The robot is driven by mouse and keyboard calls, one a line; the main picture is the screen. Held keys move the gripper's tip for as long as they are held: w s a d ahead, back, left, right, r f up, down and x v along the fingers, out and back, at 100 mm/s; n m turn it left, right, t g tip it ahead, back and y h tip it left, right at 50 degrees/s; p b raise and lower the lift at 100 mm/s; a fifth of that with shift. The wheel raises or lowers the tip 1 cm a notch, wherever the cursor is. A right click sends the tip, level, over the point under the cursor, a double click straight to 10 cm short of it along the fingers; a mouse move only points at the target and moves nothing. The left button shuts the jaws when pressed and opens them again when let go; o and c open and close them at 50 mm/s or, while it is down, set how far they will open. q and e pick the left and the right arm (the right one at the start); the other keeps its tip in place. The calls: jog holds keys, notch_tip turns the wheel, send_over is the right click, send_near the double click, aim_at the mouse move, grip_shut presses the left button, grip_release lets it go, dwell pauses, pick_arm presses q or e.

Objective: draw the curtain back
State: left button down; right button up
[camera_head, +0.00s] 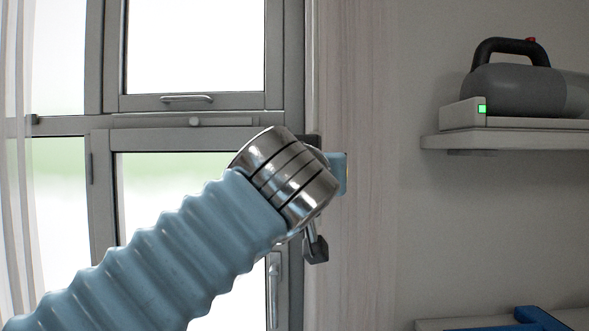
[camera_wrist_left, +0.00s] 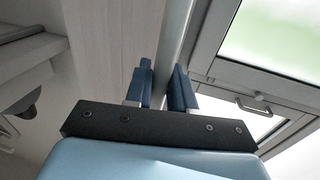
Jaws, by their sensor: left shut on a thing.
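A pale, thin curtain (camera_head: 14,210) with vertical folds hangs at the far left of the head view. Another narrow pale strip (camera_head: 312,60) runs along the window's right side and looks like a curtain edge. My left gripper (camera_head: 328,205) is at this strip, its wrist hiding part of it. In the left wrist view the two blue-padded fingers (camera_wrist_left: 160,88) stand close together, with a pale strip (camera_wrist_left: 174,40) running up behind and between them. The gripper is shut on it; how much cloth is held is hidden. My right gripper is not in view.
The grey-framed window (camera_head: 200,121) has a handle on its upper pane. A pale streaked panel (camera_head: 360,90) stands right of it. Further right, a shelf (camera_head: 500,140) holds a grey device (camera_head: 510,88) with a black handle. A blue object (camera_head: 538,319) lies on a lower shelf.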

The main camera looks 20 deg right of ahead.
pick_arm(q)
jog(key=shift+d+f, duration=0.1)
jog(key=shift+d, duration=0.05)
jog(key=c, duration=1.1)
grip_release()
jog(key=b+v, duration=0.4)
jog(key=v, duration=1)
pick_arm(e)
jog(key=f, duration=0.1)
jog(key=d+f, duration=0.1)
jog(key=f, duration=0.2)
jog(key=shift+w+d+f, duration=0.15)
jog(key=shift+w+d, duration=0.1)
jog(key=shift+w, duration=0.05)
pick_arm(q)
jog(key=shift+w, duration=0.1)
